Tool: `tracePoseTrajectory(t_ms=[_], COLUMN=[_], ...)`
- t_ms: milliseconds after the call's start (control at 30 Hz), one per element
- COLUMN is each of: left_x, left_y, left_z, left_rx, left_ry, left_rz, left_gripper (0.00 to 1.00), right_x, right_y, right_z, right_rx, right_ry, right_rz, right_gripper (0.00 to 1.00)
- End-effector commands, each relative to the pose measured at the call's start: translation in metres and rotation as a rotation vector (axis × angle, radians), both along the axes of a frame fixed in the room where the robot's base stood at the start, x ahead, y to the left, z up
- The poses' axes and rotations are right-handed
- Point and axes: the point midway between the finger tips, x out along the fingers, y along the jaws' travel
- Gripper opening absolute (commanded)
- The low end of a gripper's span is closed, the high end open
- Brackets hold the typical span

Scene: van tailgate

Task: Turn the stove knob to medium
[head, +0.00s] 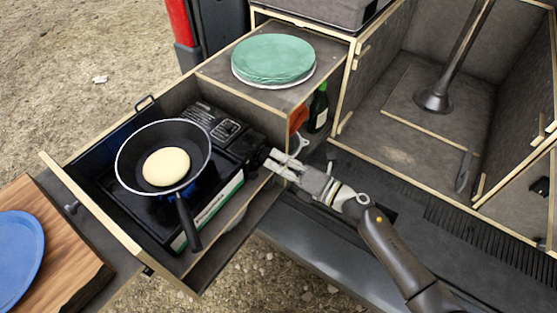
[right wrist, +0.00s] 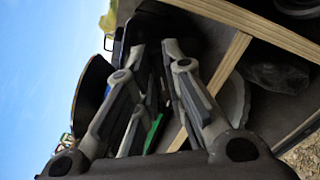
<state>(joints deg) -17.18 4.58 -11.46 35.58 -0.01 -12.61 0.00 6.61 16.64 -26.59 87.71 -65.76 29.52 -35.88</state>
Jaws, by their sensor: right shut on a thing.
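The black camping stove (head: 234,168) sits in the pulled-out drawer, with a green and white label along its front side. A black frying pan (head: 134,158) holding a pale pancake (head: 166,167) stands on it, and blue shows under the pan. My right gripper (head: 271,162) reaches the stove's right end and is shut on the stove knob, which its fingers hide. In the right wrist view the gripper (right wrist: 157,52) points at the dark stove end, with the pan (right wrist: 91,88) to the left. The knob's setting cannot be read. My left gripper is out of view.
The drawer's wooden wall (head: 92,213) runs along the left. Green plates (head: 273,58) sit on the cabinet above, and a green bottle (head: 318,108) stands in its opening close to my right gripper. A wooden board (head: 67,258) carries a blue plate (head: 18,255).

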Motion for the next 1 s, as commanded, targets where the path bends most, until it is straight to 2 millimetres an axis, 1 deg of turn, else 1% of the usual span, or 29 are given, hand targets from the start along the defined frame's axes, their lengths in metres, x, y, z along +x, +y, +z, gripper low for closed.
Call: tracePoseTrajectory(t_ms=[267, 600, 1000], left_x=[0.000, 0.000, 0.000], left_y=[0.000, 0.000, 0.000], left_z=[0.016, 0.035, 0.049], left_rx=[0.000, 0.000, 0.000], left_ry=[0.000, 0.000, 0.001], left_rz=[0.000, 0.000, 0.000], left_gripper=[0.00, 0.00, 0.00], right_x=[0.000, 0.000, 0.000], right_y=[0.000, -0.001, -0.001], right_z=[0.002, 0.001, 0.000], right_rx=[0.111, 0.299, 0.471], right_ry=[0.158, 0.417, 0.652], right_rz=[-0.001, -0.003, -0.002], right_gripper=[0.00, 0.00, 0.00])
